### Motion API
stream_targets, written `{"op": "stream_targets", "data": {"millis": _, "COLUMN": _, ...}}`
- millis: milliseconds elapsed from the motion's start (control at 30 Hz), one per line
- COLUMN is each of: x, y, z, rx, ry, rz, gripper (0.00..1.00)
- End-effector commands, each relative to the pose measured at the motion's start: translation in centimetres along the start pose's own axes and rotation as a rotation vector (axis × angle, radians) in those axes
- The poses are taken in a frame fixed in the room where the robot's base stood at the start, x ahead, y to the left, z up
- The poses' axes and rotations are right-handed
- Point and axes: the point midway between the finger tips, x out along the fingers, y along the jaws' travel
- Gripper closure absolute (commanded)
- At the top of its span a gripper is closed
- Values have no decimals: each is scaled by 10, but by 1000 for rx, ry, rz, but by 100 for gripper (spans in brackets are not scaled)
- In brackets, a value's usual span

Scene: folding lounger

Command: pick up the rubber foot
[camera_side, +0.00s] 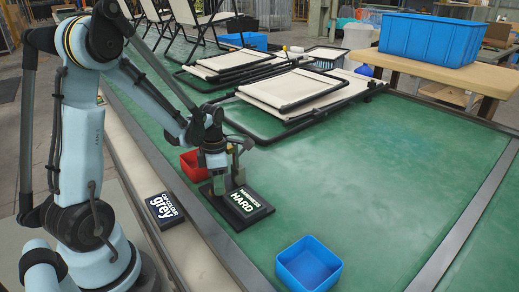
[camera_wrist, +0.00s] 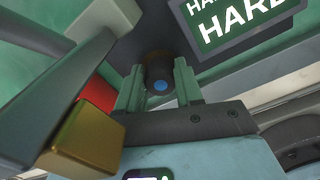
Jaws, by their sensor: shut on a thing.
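In the wrist view my gripper (camera_wrist: 159,80) has its two green fingers closed on either side of a dark round piece with a blue dot on its end, which looks like the rubber foot (camera_wrist: 157,68). In the side view my gripper (camera_side: 219,188) is low over the dark stand beside the HARD sign (camera_side: 246,206); the foot is hidden or too small to make out there. I cannot tell whether the foot is clear of the stand. The HARD sign (camera_wrist: 238,22) is also at the wrist view's upper right.
A red bin (camera_side: 188,167) is just behind my gripper. A blue bin (camera_side: 308,268) stands at the front on the green table. A "grey" card (camera_side: 164,209) lies left. Folded lounger frames (camera_side: 293,91) lie behind; the right of the table is clear.

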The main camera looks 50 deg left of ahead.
Motion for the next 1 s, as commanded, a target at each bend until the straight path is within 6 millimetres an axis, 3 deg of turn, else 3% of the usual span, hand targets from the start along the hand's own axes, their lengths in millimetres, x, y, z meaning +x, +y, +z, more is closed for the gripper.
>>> {"op": "stream_targets", "data": {"millis": 267, "x": -14, "y": 0, "z": 0, "rx": 0, "ry": 0, "rz": 0, "gripper": 98}}
{"op": "stream_targets", "data": {"millis": 500, "x": -42, "y": 0, "z": 0, "rx": 0, "ry": 0, "rz": 0, "gripper": 98}}
{"op": "stream_targets", "data": {"millis": 1000, "x": -92, "y": -84, "z": 26, "rx": 8, "ry": 0, "rz": 0, "gripper": 98}}
